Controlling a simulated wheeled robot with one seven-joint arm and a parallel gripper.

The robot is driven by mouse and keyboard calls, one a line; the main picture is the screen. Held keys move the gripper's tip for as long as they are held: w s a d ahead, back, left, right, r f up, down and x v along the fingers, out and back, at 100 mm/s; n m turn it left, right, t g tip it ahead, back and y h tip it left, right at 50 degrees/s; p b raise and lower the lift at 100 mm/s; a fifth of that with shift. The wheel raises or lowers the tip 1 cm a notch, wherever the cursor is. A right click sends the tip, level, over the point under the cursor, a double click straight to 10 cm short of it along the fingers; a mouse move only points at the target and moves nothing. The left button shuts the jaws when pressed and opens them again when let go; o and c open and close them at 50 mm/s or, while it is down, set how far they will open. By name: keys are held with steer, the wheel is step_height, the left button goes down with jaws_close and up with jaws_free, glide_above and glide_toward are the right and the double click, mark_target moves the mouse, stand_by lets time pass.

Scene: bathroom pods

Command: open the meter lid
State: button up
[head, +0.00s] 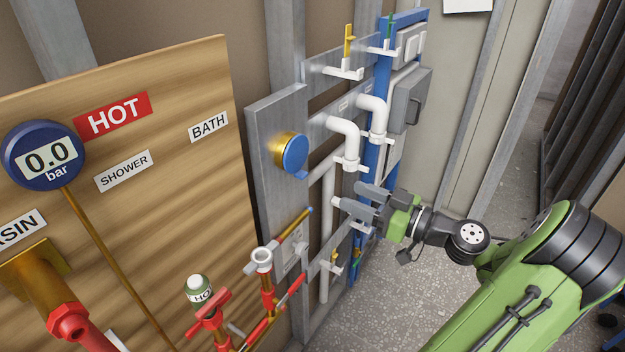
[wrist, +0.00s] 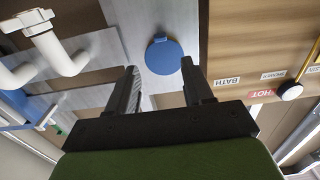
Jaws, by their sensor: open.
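The meter (head: 287,152) has a brass body and a round blue lid (head: 295,154), and is mounted on a grey metal plate. The lid appears shut over the face, with a small blue tab at its lower right edge. In the wrist view the blue lid (wrist: 163,56) lies ahead, between and beyond the two fingers. My gripper (head: 350,197) is open and empty, to the right of and below the meter in the head view, apart from it. In the wrist view my gripper (wrist: 165,85) shows both fingers spread wide.
White pipes (head: 345,140) with elbows and a blue upright (head: 382,120) stand right of the meter, close to my gripper. A wooden board (head: 170,130) with a gauge (head: 44,155) is at left. Red valves (head: 208,308) stick out below. Speckled floor (head: 400,300) is clear.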

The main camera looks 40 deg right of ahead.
glide_toward(301, 158)
steer(key=w+a+f, duration=0.3)
steer(key=w+f, duration=0.1)
steer(key=w, duration=0.2)
steer(key=shift+s+r+p, duration=0.15)
steer(key=shift+r+p, duration=0.1)
steer(key=shift+p, duration=0.05)
steer(key=shift+c, duration=0.5)
jaws_close()
